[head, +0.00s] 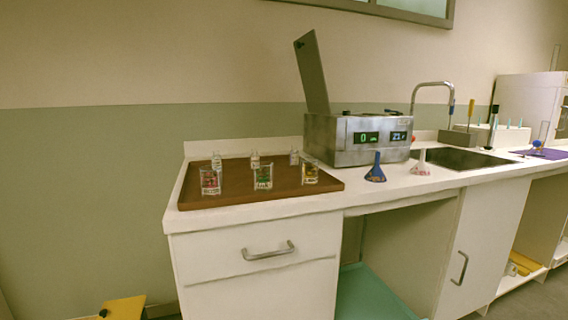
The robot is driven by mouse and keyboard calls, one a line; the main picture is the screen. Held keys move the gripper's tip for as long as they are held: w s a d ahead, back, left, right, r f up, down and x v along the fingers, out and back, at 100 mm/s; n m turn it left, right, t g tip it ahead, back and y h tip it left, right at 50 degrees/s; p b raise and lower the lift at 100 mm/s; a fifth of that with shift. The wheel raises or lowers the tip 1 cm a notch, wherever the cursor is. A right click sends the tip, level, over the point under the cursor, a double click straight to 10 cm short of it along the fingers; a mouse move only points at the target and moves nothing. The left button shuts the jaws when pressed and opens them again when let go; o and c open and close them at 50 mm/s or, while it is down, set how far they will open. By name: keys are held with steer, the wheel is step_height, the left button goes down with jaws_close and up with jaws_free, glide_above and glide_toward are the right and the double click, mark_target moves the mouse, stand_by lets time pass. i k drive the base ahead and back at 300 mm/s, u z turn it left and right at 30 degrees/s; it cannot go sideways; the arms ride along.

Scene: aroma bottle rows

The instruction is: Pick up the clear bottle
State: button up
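A brown tray (230,200) lies on the left end of the white counter. Small clear bottles stand in a back row on it: a left one (217,160), a middle one (255,160) and a right one (294,157). In front of them stand three glass containers with coloured contents: reddish at left (210,181), green and red in the middle (263,178), yellowish and dark at right (310,174). The front containers partly overlap the back row. My gripper is not in view.
A metal device (350,150) with a raised lid and lit displays stands right of the tray. A blue funnel (375,168) and a white flask-like item (421,163) stand before it. A sink (465,158) and tap lie further right. The wall is close behind.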

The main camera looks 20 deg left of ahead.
mark_target(293, 158)
steer(key=z, duration=0.05)
steer(key=k, duration=0.05)
steer(key=u, duration=1.5)
